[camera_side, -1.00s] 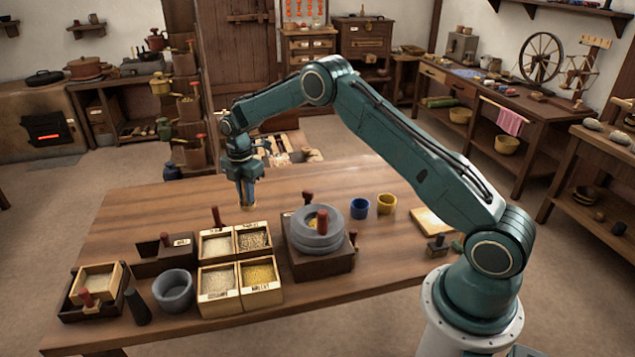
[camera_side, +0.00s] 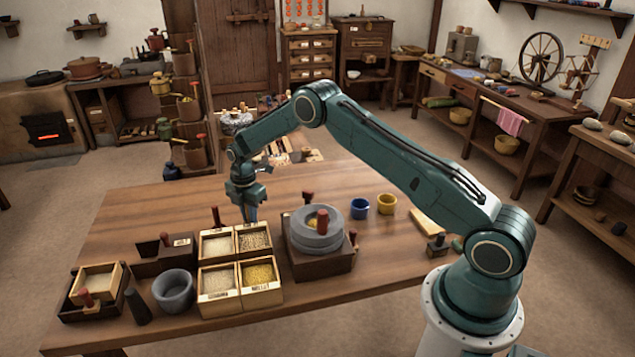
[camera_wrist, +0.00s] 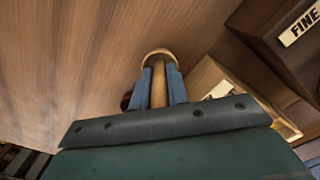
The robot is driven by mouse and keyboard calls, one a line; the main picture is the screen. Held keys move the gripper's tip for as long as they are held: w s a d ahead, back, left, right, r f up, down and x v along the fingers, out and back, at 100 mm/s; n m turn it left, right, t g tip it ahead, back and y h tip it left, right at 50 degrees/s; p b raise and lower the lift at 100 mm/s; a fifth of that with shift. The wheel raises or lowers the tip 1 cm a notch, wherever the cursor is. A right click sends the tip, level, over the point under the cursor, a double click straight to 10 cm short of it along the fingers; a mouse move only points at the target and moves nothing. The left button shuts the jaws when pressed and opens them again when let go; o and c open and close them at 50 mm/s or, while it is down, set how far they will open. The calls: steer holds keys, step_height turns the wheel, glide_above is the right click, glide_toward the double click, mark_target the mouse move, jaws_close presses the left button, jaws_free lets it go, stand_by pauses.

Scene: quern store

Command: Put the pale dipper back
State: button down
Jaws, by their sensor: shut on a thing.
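My gripper (camera_side: 250,212) is above the table at the back of the grain boxes, pointing down. In the wrist view its blue fingers (camera_wrist: 160,88) are shut on the pale dipper (camera_wrist: 159,88), whose pale wooden handle runs between them with a rounded end beyond the tips. In the side view the dipper is mostly hidden by the gripper. A dark block (camera_side: 150,266) with a label and a red-handled thing stands left of the boxes. Its label reads FINE in the wrist view (camera_wrist: 298,28).
Several grain boxes (camera_side: 240,291) stand close in front of my gripper. The grey quern (camera_side: 318,242) on its dark base is to their right. A grey mortar (camera_side: 173,290), dark pestle (camera_side: 137,308) and tray (camera_side: 66,309) are left. The table's back left is clear.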

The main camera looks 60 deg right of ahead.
steer(key=shift+f, duration=0.2)
steer(key=c, duration=1.4)
jaws_free()
steer(key=shift+o, duration=0.2)
steer(key=shift+r, duration=0.1)
step_height(320, 180, up, 12)
steer(key=shift+f, duration=0.15)
steer(key=shift+r, duration=0.25)
